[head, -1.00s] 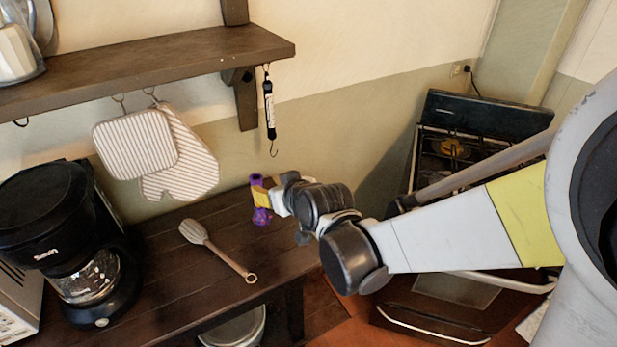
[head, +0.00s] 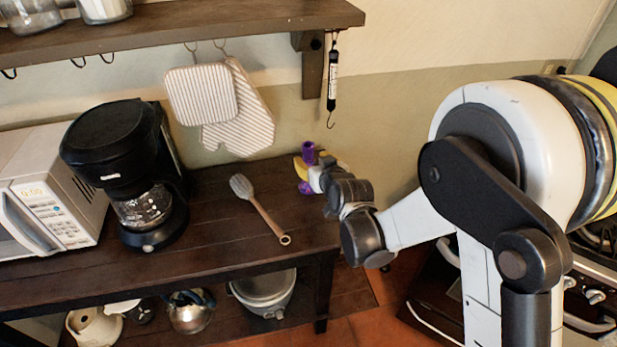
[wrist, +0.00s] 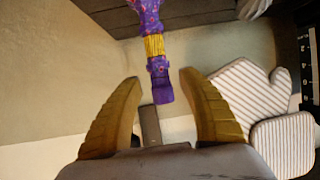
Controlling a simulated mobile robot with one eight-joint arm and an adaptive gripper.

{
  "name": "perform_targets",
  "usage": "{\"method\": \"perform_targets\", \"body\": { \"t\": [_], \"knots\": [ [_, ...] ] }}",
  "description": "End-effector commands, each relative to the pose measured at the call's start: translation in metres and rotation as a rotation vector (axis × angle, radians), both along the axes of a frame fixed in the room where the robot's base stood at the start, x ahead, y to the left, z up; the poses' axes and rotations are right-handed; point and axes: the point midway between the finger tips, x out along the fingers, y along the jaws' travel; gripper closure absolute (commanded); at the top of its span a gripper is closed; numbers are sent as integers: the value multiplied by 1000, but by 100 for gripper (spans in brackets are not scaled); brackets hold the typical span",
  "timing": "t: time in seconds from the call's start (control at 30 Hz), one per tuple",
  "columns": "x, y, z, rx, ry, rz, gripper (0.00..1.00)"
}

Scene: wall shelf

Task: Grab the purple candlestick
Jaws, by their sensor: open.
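The purple candlestick (head: 308,152) stands near the right end of the dark wooden table, close to the wall. In the wrist view, which looks upside down, the candlestick (wrist: 155,46) has a gold band in its middle, and its plain purple top end reaches between the fingertips. In the wrist view my gripper (wrist: 160,78) shows a gap on both sides of the candlestick, with no clear contact.
The table (head: 215,220) holds a spatula (head: 258,207), a black coffee maker (head: 125,170) and a microwave (head: 50,190). A shelf (head: 190,28) runs above, with striped mitts (head: 235,110) and a hanging scale (head: 332,80). A stove (head: 440,310) is at right.

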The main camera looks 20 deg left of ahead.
Motion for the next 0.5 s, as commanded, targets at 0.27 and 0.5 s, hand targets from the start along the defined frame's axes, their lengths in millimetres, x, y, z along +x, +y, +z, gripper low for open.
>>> {"method": "perform_targets", "body": {
  "t": [0.27, 0.5],
  "knots": [
    [27, 20, -15, 1, -1, 0, 52],
    [27, 20, -14, 1, -1, 0, 72]
  ]
}}
